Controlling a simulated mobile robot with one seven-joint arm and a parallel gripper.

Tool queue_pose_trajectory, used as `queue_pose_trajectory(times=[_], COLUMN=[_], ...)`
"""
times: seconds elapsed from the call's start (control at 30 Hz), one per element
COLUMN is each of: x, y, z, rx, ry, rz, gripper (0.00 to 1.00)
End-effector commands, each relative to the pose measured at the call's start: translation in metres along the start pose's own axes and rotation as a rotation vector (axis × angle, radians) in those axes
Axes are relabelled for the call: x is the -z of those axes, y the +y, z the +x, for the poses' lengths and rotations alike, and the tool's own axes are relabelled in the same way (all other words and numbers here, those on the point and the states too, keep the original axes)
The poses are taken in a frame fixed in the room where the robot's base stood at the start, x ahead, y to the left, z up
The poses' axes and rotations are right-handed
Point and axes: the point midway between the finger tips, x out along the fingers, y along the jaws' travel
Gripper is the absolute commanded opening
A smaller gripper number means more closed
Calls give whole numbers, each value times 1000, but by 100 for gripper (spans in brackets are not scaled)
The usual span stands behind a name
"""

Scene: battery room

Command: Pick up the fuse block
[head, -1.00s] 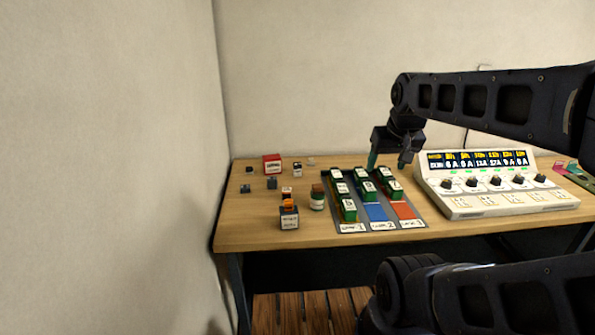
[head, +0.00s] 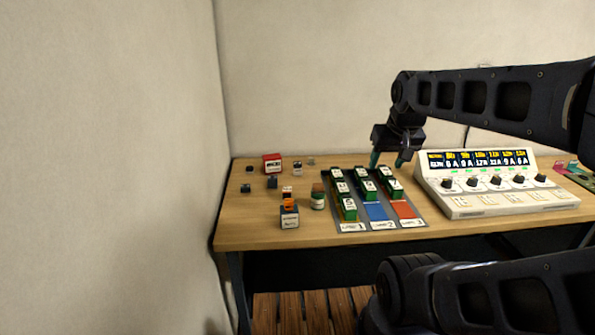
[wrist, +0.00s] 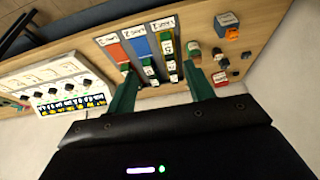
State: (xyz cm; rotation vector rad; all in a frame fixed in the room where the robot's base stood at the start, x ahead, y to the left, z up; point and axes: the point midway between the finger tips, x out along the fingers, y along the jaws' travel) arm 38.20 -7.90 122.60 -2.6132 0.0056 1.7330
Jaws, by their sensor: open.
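I cannot tell for sure which piece is the fuse block. Several green blocks with white labels (head: 348,209) stand in rows on a grey lane mat (head: 352,228). My gripper (head: 387,162) is open and empty above the back right of the mat. In the wrist view its two green fingers (wrist: 160,72) are spread, with green blocks (wrist: 170,62) beyond them.
A charger-like console (head: 497,187) with knobs and a display stands right of the mat. A red box (head: 272,163) and small dark blocks (head: 271,183) sit back left. The table's front left (head: 245,230) is clear.

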Motion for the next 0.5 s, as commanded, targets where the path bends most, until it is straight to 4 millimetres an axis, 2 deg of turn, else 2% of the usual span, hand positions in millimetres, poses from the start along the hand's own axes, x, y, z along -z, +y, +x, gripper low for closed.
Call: queue_pose_trajectory(times=[0.17,0.5], x=[29,117], y=[-3,-15], z=[0,12], rx=[11,26], ry=[-23,-89], rz=[64,281], gripper=[53,53])
